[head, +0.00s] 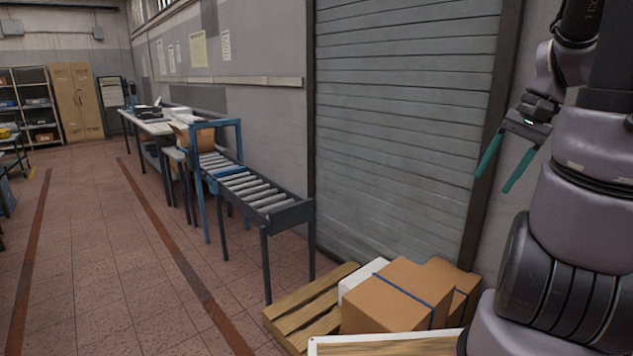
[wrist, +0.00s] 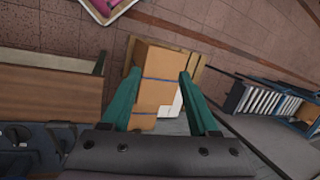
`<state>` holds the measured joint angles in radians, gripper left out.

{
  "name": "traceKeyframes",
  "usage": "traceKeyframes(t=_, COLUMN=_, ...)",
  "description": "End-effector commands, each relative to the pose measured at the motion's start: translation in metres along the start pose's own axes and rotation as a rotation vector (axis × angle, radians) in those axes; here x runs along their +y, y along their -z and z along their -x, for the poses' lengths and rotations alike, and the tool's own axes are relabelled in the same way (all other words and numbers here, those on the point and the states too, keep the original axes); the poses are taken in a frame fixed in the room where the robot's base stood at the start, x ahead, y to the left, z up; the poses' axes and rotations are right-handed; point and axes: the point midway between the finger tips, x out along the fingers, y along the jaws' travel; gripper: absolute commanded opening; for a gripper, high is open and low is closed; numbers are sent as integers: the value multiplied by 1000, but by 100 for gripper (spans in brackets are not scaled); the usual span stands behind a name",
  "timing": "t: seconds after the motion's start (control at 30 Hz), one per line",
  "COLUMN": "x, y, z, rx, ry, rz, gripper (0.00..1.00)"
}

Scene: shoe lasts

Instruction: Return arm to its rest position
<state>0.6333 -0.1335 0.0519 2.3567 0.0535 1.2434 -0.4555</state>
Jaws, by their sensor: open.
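My arm shows at the right side of the head view, folded up near the grey roller shutter. My gripper (head: 492,178) has two green fingers, which are apart with nothing between them. It hangs in free air, pointing down and to the left. In the wrist view the fingers of my gripper (wrist: 155,88) also stand apart and empty. Beyond them, well below, cardboard boxes show on the floor side.
Cardboard boxes (head: 395,297) with a blue strap lie on a wooden pallet (head: 308,305) before the roller shutter (head: 405,120). A roller conveyor (head: 255,190) runs along the wall. A tray with pink items (wrist: 103,8) shows in the wrist view.

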Motion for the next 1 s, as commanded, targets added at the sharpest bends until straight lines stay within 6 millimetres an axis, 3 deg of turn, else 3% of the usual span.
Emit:
traceKeyframes(t=0.03, x=-19, y=-13, z=8, rx=61, ry=-20, rz=62, gripper=61)
traceKeyframes(t=0.2, x=-64, y=-54, z=30, rx=252, ry=-28, rz=217, gripper=61)
traceKeyframes(t=0.4, x=-97, y=-101, z=54, rx=430, ry=53, rz=357, gripper=61)
traceKeyframes(t=0.6, x=-109, y=-124, z=66, rx=505, ry=120, rz=416, gripper=61)
traceKeyframes(t=0.83, x=-110, y=-126, z=67, rx=512, ry=128, rz=418, gripper=61)
traceKeyframes(t=0.9, x=-110, y=-126, z=67, rx=512, ry=128, rz=418, gripper=50)
traceKeyframes(t=1.0, x=-110, y=-126, z=67, rx=512, ry=128, rz=418, gripper=50)
